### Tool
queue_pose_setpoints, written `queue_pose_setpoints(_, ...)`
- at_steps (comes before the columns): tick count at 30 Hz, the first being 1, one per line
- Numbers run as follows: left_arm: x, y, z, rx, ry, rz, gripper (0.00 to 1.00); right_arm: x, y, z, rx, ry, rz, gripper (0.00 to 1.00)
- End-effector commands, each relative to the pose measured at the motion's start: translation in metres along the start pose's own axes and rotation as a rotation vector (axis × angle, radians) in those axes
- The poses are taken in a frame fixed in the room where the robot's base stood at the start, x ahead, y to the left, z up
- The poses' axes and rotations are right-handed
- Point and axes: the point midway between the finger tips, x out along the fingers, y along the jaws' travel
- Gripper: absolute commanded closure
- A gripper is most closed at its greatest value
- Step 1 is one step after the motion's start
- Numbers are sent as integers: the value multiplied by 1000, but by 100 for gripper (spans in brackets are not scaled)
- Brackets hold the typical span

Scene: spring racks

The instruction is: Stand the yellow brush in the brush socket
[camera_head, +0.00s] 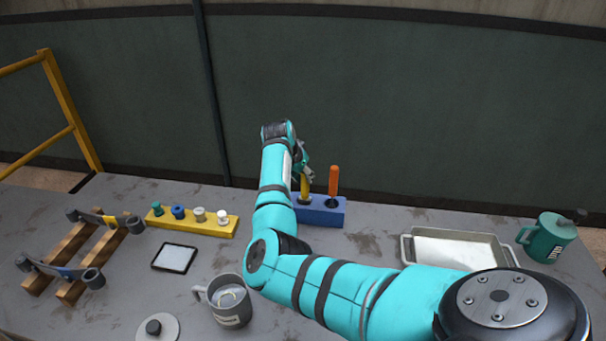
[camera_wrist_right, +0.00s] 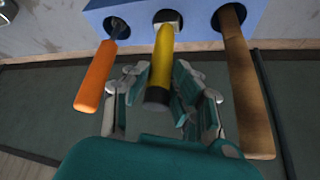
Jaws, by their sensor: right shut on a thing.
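The yellow brush (camera_head: 305,188) is upright at the blue block (camera_head: 330,218), handle up. In the right wrist view, the brush's yellow handle (camera_wrist_right: 163,55) has a dark end, and its pale ferrule sits in the mouth of the block's middle hole. How deep it goes, I cannot tell. My right gripper (camera_head: 304,172) is shut on the handle, with a finger on each side in the wrist view (camera_wrist_right: 160,80). An orange-handled tool (camera_wrist_right: 96,77) and a wooden handle (camera_wrist_right: 246,95) stand in the outer holes. My left gripper is out of view.
A yellow rack (camera_head: 190,226) with several knobs, a tablet (camera_head: 174,258), a grey mug (camera_head: 232,312) and a wooden rack (camera_head: 75,245) stand left. A metal tray (camera_head: 408,250) and teal mug (camera_head: 549,240) are right. The table between block and tray is clear.

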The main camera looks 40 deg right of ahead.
Motion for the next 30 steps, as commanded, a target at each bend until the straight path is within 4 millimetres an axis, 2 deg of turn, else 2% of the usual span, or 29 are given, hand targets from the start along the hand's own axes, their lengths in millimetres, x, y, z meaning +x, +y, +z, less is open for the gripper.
queue_pose_setpoints(3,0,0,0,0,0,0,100,0,0,-1,1,1,0,100)
queue_pose_setpoints(4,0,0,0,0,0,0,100,0,0,-1,1,1,0,72)
queue_pose_setpoints(9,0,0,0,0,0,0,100,0,0,0,1,1,0,50)
queue_pose_setpoints(20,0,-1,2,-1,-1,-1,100,-6,0,-1,1,1,-1,49)
queue_pose_setpoints(23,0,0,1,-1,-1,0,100,-18,-1,0,2,1,-3,49)
queue_pose_setpoints(30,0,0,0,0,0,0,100,-70,-1,0,2,2,-4,49)
